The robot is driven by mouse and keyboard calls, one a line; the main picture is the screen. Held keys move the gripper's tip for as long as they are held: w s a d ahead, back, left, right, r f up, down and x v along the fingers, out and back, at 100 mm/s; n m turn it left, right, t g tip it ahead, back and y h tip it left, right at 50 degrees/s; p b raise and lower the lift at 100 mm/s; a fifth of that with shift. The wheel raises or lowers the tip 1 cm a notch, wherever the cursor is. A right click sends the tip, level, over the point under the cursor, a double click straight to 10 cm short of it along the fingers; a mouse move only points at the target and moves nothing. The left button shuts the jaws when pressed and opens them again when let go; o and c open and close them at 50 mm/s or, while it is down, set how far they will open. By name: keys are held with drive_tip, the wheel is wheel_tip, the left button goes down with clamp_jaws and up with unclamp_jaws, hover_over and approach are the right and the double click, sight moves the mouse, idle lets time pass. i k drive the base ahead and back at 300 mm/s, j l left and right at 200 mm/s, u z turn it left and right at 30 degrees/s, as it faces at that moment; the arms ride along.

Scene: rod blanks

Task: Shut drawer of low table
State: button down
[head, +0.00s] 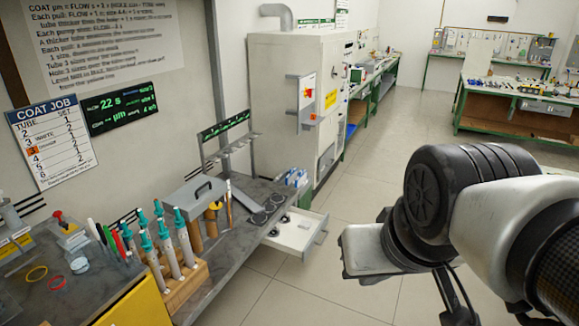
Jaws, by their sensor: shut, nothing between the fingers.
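The low table (232,262) is a long grey bench along the left wall. Its white drawer (306,243) stands pulled out from the far end of its right side, over the floor. A few small dark-and-light items lie inside the drawer, and its front panel faces right. My arm comes in from the right edge, and its nearest white part is right of the drawer with a gap of floor between them. I cannot make out any gripper fingers in the head view.
Syringes in a wooden rack (178,292), a grey lidded box (193,196) and a metal stand (229,145) are on the bench. A tall white cabinet (283,108) stands beyond the drawer. Tiled floor (300,290) is clear in front of the drawer.

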sight(294, 240)
drive_tip(key=i+l, duration=0.2)
drive_tip(key=l, duration=0.15)
drive_tip(key=i+l, duration=0.2)
drive_tip(key=l, duration=0.2)
drive_tip(key=i+l+u, duration=0.4)
drive_tip(key=i+l, duration=0.5)
drive_tip(key=i, duration=0.35)
drive_tip(key=i+l+u, duration=0.4)
drive_tip(key=i+l, duration=0.65)
drive_tip(key=l, duration=0.2)
